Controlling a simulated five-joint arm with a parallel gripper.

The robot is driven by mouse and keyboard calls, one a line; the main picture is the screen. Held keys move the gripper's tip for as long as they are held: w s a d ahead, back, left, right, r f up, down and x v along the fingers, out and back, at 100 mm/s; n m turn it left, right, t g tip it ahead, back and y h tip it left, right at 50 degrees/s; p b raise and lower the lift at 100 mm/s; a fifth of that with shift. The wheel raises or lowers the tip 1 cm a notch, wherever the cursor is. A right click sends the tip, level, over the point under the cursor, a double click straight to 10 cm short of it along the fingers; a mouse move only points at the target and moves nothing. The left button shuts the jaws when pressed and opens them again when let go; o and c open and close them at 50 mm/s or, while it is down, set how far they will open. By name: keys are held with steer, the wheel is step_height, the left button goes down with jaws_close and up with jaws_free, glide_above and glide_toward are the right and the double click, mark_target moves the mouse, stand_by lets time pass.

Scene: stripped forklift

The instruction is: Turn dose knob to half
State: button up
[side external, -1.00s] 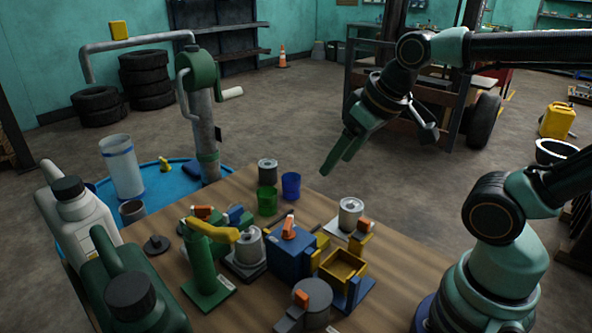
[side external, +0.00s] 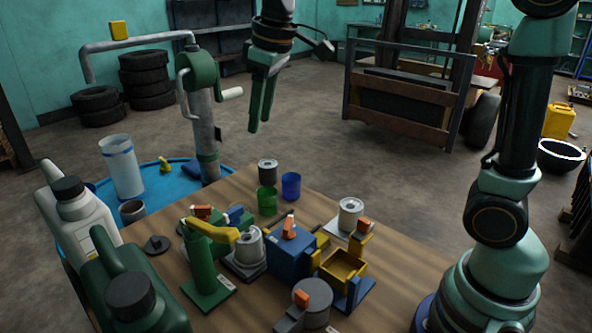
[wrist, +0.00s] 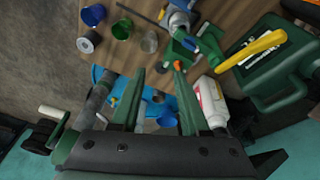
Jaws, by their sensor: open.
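My gripper (side external: 260,127) hangs above the far end of the wooden table, fingers down, open and empty. In the wrist view its two green fingers (wrist: 158,72) are spread apart. Several small orange knobs sit on the table devices; I cannot tell which is the dose knob. One orange knob (side external: 289,230) tops the blue box (side external: 287,258). Another orange knob (side external: 302,298) is on a grey round device (side external: 316,296) at the front. A third orange knob (side external: 364,226) is at the right. My gripper is well clear of all of them.
A green stand with a yellow lever (side external: 222,234) rises at the table's left. Green (side external: 267,201) and blue (side external: 291,185) cups stand at the far edge. A hand pump (side external: 202,125) on a blue drum (side external: 169,188) and jugs (side external: 80,208) crowd the left.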

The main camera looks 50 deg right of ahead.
steer(key=w+a+f+n+g, duration=0.1)
steer(key=w+a+f+n, duration=0.1)
steer(key=w+a, duration=0.3)
steer(key=n+g, duration=0.2)
steer(key=n, duration=0.1)
glide_toward(200, 207)
step_height(200, 207, down, 9)
steer(key=shift+s+a+r, duration=0.1)
steer(key=shift+r, duration=0.1)
jaws_close()
